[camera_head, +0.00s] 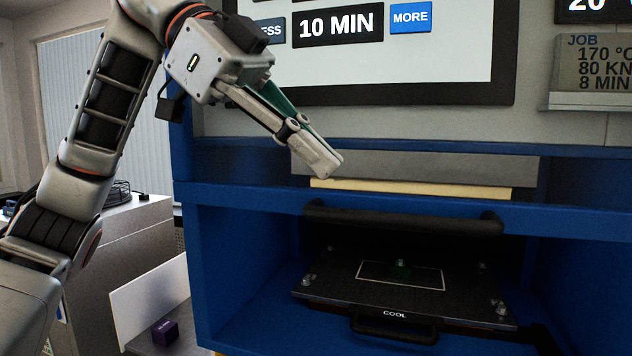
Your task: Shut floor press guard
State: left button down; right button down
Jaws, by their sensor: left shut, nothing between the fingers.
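The floor press (188,250) is a blue frame with a dark opening low in front. A long black handle bar (405,217) runs across the top of this opening, below a blue crossbar. I take it for the guard's handle; the guard's panel cannot be made out. Inside lies a black plate (335,292) marked COOL, with a white outlined rectangle and a small green piece. My left gripper (327,165) comes in from the upper left, shut and empty. Its tips show above the handle's left part, apart from it in the picture. My right gripper is not in view.
A screen (430,60) reading 10 MIN with a MORE button is above the press. A job card (595,65) is at upper right. A small purple block (165,332) sits on a surface at lower left, near a white panel (150,298).

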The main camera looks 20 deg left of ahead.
aim_at(316, 210)
pick_arm(q)
jog(key=f, duration=0.2)
jog(key=shift+w+a+f, duration=0.2)
jog(key=shift+w+f, duration=0.15)
jog(key=shift+f, duration=0.05)
jog(key=shift+d+f, duration=0.1)
jog(key=shift+f, duration=0.15)
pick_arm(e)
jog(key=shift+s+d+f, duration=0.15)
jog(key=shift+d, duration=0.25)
